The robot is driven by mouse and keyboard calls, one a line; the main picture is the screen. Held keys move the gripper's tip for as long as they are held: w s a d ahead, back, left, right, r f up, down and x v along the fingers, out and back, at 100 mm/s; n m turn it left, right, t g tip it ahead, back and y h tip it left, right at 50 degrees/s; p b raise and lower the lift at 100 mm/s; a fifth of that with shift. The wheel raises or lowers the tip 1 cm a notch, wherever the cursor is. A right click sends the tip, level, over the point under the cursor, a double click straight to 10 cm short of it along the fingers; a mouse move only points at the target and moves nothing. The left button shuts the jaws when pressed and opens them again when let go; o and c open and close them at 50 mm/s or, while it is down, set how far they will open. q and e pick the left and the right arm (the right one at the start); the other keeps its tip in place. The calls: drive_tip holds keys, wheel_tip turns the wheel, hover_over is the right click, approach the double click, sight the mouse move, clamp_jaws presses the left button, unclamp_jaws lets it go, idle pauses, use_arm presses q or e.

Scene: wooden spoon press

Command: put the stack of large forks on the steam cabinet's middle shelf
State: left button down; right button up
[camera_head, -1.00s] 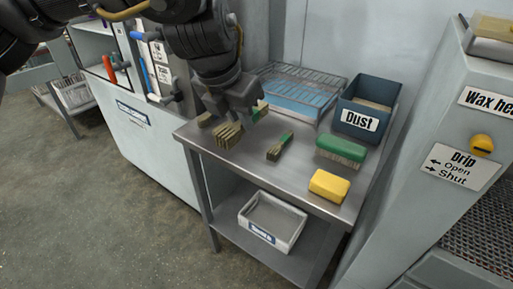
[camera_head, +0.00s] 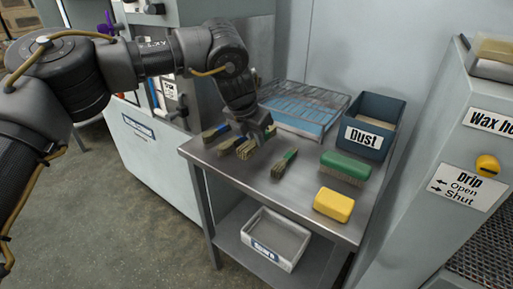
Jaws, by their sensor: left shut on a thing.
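Several small stacks of wooden utensils lie on the steel table (camera_head: 310,200). One stack (camera_head: 214,133) with a blue band lies left of my left gripper. Another stack (camera_head: 246,150) is right at the fingers of my left gripper (camera_head: 254,138), which is shut on it, low over the table. A further stack (camera_head: 231,145) is close beside it, partly hidden. A green-banded stack (camera_head: 283,164) lies apart to the right. I cannot tell which are large forks by their tines. No middle shelf of a steam cabinet can be made out. My right gripper is not in view.
A wire rack over a blue tray (camera_head: 305,108), a "Dust" bin (camera_head: 370,138), a green brush (camera_head: 345,165) and a yellow block (camera_head: 333,204) take up the table. A labelled white bin (camera_head: 275,238) is on the lower shelf. A "Drip" machine (camera_head: 445,200) stands right.

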sight(256, 148)
use_arm(q)
drive_tip(key=shift+w+f, duration=0.25)
drive_tip(key=shift+f, duration=0.75)
drive_tip(key=shift+w+f, duration=0.2)
drive_tip(key=shift+f, duration=0.95)
drive_tip(key=c, duration=1.8)
unclamp_jaws()
drive_tip(key=shift+d, duration=0.1)
drive_tip(key=o, duration=0.4)
use_arm(e)
drive_tip(key=shift+s+d+r, duration=0.1)
drive_tip(key=shift+s+r, duration=0.1)
drive_tip(key=shift+r, duration=0.3)
